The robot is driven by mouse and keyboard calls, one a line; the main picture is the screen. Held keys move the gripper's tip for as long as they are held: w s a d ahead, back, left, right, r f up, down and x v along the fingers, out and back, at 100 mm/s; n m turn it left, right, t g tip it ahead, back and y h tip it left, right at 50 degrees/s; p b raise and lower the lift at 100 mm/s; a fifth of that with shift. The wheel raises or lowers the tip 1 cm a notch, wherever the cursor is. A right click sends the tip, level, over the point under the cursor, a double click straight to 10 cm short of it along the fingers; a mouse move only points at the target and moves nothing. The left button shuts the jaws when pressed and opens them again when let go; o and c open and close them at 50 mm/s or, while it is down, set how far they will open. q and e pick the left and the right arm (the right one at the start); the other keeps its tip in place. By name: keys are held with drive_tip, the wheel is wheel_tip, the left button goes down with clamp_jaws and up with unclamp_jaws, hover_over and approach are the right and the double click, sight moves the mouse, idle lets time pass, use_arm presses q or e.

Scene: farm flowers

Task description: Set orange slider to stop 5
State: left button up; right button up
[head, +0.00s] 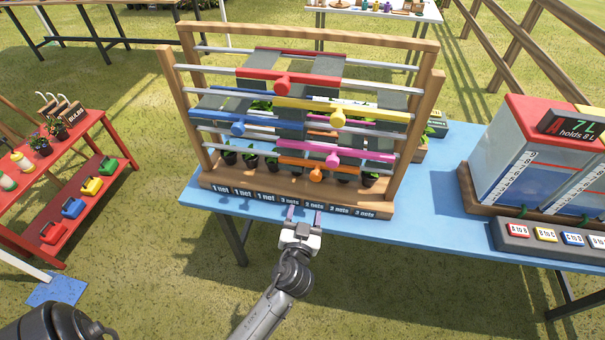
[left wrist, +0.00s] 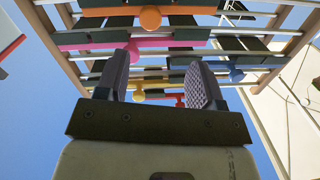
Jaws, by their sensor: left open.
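The orange slider (head: 316,175) has a round knob on a low front rail of the wooden frame (head: 180,115). Its knob hangs roughly above the middle labels of the base; I cannot tell the exact stop. In the left wrist view the orange knob (left wrist: 150,18) shows at the top, beyond the fingers. My left gripper (head: 304,215) is open and empty, in front of the frame's label strip (head: 290,202), lower than the orange knob and apart from it. In the left wrist view the left gripper (left wrist: 168,85) has its two fingers spread. My right gripper is out of view.
Magenta (head: 332,160), blue (head: 238,128), yellow (head: 338,119) and red (head: 282,86) knobs sit on rails above and behind. Potted plants stand behind the rails. The blue table (head: 440,190) carries a tank (head: 545,150) at right. A red shelf (head: 90,190) stands at left.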

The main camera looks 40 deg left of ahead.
sight(315, 178)
use_arm(q)
drive_tip(key=shift+n+t, duration=0.4)
drive_tip(key=shift+n, duration=0.3)
drive_tip(key=x, duration=0.8)
drive_tip(key=d+x, duration=0.1)
drive_tip(key=x, duration=0.3)
drive_tip(key=shift+w+r+p, duration=0.2)
drive_tip(key=shift+w+p, duration=0.05)
drive_tip(key=shift+p, duration=0.1)
drive_tip(key=shift+x, duration=0.95)
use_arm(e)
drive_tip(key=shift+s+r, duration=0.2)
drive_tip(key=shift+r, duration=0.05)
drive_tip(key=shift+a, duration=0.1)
use_arm(q)
drive_tip(key=shift+c, duration=0.3)
